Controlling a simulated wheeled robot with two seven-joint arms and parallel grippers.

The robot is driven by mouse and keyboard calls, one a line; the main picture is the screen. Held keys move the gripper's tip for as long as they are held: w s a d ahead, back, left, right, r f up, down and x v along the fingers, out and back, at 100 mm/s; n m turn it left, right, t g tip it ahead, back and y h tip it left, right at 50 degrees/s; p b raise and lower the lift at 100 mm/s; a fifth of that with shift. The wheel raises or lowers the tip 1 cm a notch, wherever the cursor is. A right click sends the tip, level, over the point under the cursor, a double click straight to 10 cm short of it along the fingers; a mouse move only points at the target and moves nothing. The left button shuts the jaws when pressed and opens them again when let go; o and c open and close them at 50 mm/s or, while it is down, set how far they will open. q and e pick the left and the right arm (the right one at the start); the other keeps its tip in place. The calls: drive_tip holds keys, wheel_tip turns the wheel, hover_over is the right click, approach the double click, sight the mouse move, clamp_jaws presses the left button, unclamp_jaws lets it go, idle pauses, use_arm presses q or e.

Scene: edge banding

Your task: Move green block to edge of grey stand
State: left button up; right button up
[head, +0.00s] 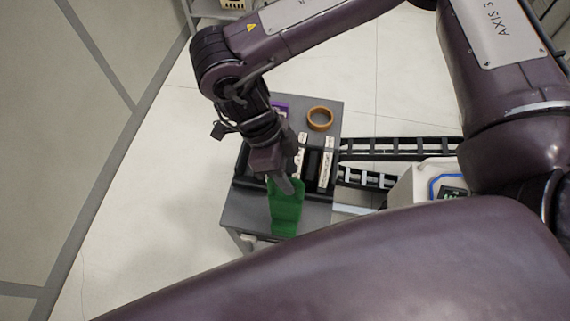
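The green block (286,214) is at the near end of the grey stand (240,207), close to the stand's near edge. My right gripper (285,184) reaches down from above, with its fingers at the block's far end and overlapping it in the picture. The fingers partly cover that end, so I cannot tell whether they are shut on the block or only beside it. I cannot tell whether the block rests on the stand or is slightly above it. My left gripper is not in view.
On the stand's far part are a tan tape roll (320,118), a purple item (279,107) and white-labelled strips (326,170) in a dark holder. Black rail-like tracks (400,148) and a white machine (410,188) stand to the right. Pale floor (170,200) is clear on the left.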

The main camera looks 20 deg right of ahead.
drive_tip(key=b+v, duration=0.2)
drive_tip(key=v, duration=1)
drive_tip(key=shift+r, duration=0.1)
